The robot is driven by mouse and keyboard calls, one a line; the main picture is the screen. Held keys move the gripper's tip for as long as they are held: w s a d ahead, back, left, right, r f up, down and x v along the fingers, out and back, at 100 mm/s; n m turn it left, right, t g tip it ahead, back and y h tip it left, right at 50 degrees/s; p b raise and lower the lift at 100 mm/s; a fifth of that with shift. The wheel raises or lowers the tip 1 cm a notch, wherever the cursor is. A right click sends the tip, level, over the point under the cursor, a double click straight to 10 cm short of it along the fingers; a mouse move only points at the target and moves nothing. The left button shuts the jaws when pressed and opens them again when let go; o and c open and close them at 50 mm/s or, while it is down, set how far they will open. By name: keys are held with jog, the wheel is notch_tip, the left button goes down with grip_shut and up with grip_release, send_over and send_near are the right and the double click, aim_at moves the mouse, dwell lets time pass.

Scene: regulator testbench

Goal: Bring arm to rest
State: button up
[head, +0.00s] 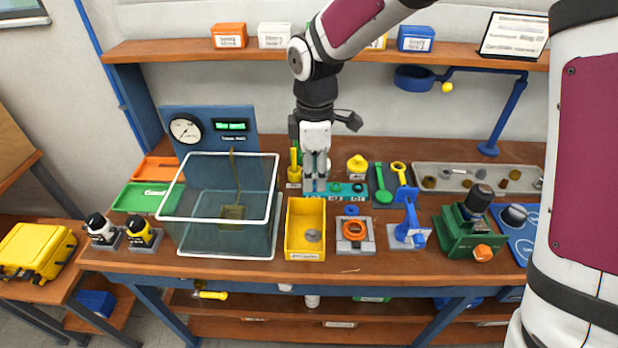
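My arm reaches from the upper right across the bench, with its wrist bent so that my gripper (316,185) points straight down. The gripper hangs over the back middle of the workbench (350,264), behind the yellow bin (305,252) and in front of the rear wall. Its fingers look close together above or in front of a teal rack (345,192). The view is too small to tell whether they touch anything or hold something.
A clear tank (218,240) stands left of the yellow bin, before a blue gauge panel (211,135). A blue stand (408,222) and green vise (468,232) are to the right. A shelf (270,50) with small boxes runs behind the arm.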

jog(key=s+d+r+m+t, duration=0.3)
jog(key=s+d+r+m, duration=0.6)
jog(key=d+r, duration=0.4)
jog(key=s+d+r+m+t, duration=0.1)
jog(key=s+d+r+m, duration=0.1)
jog(key=s+m, duration=0.2)
jog(key=s+d+r+m+t, duration=0.1)
jog(key=s+d+r+m, duration=0.1)
jog(key=s+m, duration=0.3)
jog(key=shift+s+d+r+t, duration=0.3)
jog(key=shift+s+d, duration=0.25)
jog(key=shift+s, duration=1.25)
